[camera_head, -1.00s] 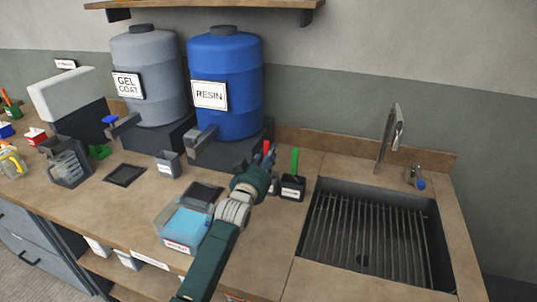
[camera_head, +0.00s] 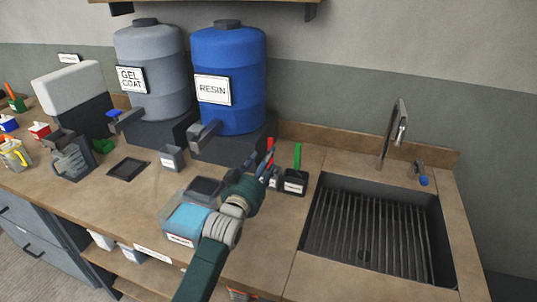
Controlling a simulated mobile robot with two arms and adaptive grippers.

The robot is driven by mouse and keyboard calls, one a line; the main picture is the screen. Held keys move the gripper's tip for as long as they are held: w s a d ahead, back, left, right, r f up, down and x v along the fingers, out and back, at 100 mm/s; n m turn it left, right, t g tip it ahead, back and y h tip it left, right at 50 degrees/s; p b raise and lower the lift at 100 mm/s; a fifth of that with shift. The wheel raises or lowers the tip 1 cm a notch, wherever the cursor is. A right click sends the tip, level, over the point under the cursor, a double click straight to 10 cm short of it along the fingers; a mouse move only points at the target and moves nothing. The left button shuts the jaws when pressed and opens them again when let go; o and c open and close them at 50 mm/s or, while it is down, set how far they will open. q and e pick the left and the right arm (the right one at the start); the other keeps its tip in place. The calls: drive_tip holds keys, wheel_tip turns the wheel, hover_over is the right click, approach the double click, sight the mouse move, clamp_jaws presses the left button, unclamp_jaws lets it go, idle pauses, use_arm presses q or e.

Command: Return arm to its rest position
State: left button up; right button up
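My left arm comes up from the bottom edge, left of the middle. My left gripper (camera_head: 268,168) is above the worktop, in front of the small dark holders left of the sink. Its fingers are small and overlap a red-handled tool (camera_head: 270,147) behind them. I cannot tell whether they are open, shut or touching it. My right arm and gripper are not in view.
A dark holder (camera_head: 294,186) with a green handle (camera_head: 297,157) stands beside the gripper. A clear box with blue contents (camera_head: 185,222) lies beside my arm. The blue resin drum (camera_head: 240,115) and grey gel coat drum (camera_head: 155,100) stand behind. The sink (camera_head: 318,210) is right.

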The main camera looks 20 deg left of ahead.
use_arm(q)
drive_tip(key=shift+s, duration=0.35)
